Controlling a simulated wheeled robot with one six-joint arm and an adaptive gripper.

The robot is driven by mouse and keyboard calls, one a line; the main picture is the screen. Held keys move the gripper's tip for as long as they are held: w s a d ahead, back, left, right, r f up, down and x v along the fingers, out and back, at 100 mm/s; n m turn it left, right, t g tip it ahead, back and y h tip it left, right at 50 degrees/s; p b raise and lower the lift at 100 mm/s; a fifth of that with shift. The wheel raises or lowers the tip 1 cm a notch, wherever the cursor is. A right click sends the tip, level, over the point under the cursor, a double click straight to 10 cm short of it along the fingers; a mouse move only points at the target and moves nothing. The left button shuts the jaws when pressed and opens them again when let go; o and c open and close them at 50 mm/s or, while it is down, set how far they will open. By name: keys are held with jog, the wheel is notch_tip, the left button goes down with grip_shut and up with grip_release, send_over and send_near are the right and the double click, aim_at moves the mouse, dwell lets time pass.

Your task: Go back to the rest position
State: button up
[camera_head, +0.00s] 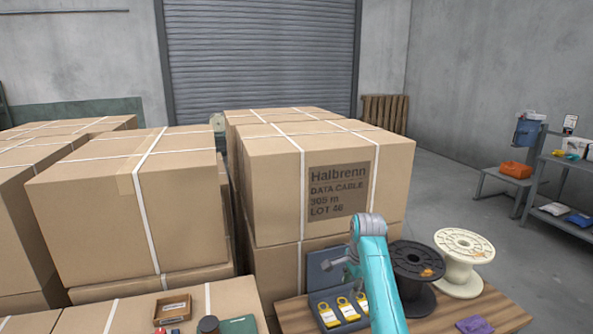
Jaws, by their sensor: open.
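My teal arm (378,280) rises from the bottom edge over the wooden table, with a grey joint at its top. A small grey end part, my gripper (328,266), shows just left of the arm, in front of a dark blue-grey case. It is open and nothing shows in it. Its fingers are small and partly lost against the case. A black spool (418,262) with an orange item on top stands right of the arm, partly covered by it. A cream spool (461,262) with a small orange-brown item on top stands further right.
The case (325,308) holds several yellow tagged items. A purple packet (474,325) lies at the front right of the table (505,312). Large strapped cartons (275,180) stand behind and left. A lower carton (235,295) bears small objects. Grey shelving (560,185) stands far right; floor between is clear.

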jog(key=s+f+n+t, duration=0.1)
jog(key=s+f, duration=0.3)
jog(key=f, duration=0.3)
jog(key=s+f+n+t, duration=0.1)
jog(key=s+f, duration=0.2)
jog(key=f, duration=0.4)
jog(key=s+f+n+t, duration=0.1)
jog(key=s+f, duration=0.3)
jog(key=f, duration=0.4)
jog(key=shift+s+d+f, duration=0.1)
jog(key=shift+s+d, duration=0.25)
jog(key=s+f+n+t, duration=0.2)
jog(key=s+f, duration=0.5)
jog(key=s, duration=0.3)
jog(key=s+d+n+t, duration=0.1)
jog(key=s+n+t, duration=0.2)
jog(key=s, duration=1.7)
jog(key=s+r+n+t, duration=0.4)
jog(key=s+r+n, duration=0.2)
jog(key=s+r, duration=1.9)
jog(key=shift+d+r+t+h, duration=0.3)
jog(key=shift+d+r+h, duration=0.05)
jog(key=shift+d+h, duration=0.05)
jog(key=shift+o, duration=0.3)
